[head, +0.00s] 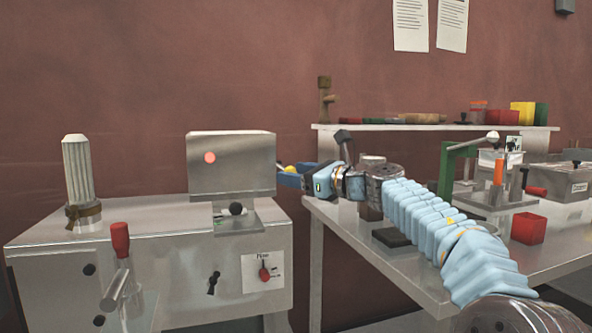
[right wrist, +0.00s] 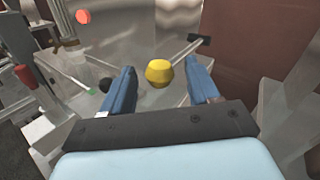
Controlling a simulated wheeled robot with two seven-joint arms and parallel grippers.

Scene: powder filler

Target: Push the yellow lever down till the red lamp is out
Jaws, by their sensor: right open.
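The yellow lever knob (right wrist: 159,73) shows in the right wrist view, between the two blue fingers of my right gripper (head: 290,178). The fingers are apart, with a visible gap on each side of the knob. In the head view the gripper is at the right side of the filler's metal box (head: 232,178) and mostly hides the lever; only a little yellow shows. The lamp (head: 209,157) on the box front glows red, and it also shows in the right wrist view (right wrist: 83,16). My left gripper is not in view.
The filler's cabinet (head: 215,268) carries a red-handled lever (head: 120,238) and a ribbed column (head: 79,172). To the right stands a workbench (head: 345,232) with a green press (head: 447,165) and a red box (head: 528,228). A shelf lies behind it.

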